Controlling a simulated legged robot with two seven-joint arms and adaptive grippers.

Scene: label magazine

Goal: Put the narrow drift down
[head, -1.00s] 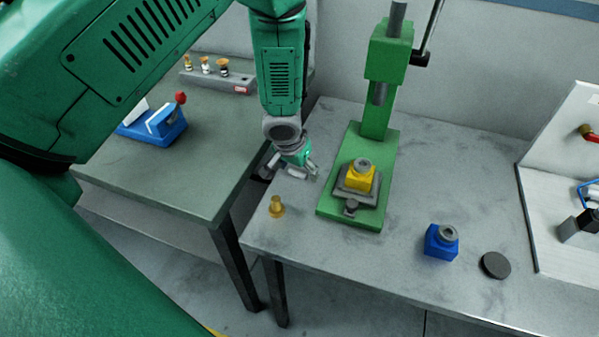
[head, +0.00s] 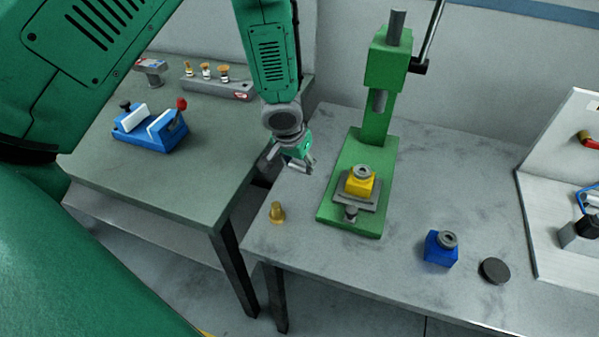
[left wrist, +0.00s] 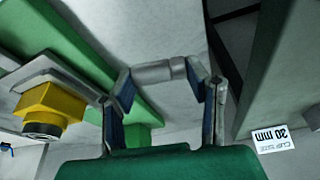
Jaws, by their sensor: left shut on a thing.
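My left gripper (head: 290,160) hangs above the grey bench, left of the green press. It is shut on a grey cylindrical piece (head: 298,163), which I take to be the narrow drift. In the left wrist view the grey piece (left wrist: 160,72) lies crosswise between the two fingertips (left wrist: 165,90). It looks clear of the bench, but its exact height is hard to tell. My right gripper is out of view.
The green press (head: 378,140) carries a yellow block (head: 360,183). A brass piece (head: 277,212) stands near the bench edge. A blue block (head: 440,249) and dark disc (head: 495,271) lie right. The left table has a blue vise (head: 148,130) and a grey rack (head: 225,88).

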